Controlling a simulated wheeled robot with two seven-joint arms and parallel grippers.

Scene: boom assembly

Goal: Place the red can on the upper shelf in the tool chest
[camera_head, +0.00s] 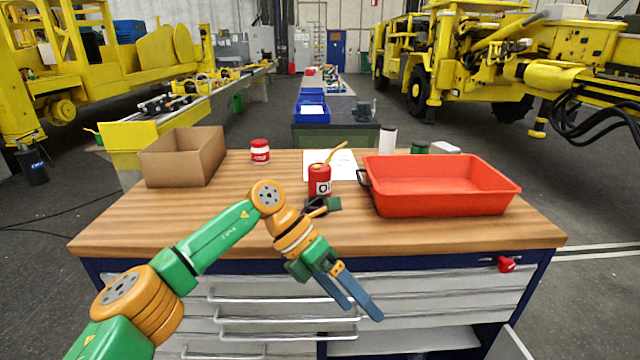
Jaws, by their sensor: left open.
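A red can (319,181) with a white label stands upright on the wooden top, near the middle. A yellow-handled object shows at its upper edge, and a dark tool lies at its foot. A smaller red and white jar (260,151) stands further back to the left. The tool chest (285,285) is the blue and grey cabinet under the wooden top, with drawers at left and an open shelf space (430,340) at lower right, partly cut off by the picture edge. My left gripper (362,312) is open and empty, pointing down in front of the drawers, apart from the can. My right gripper is out of view.
A red tray (440,200) fills the right of the top. An open cardboard box (182,170) stands at the left rear. A white sheet (335,161), a white cylinder (388,140) and a green lid (419,148) are at the back. The front left of the top is clear.

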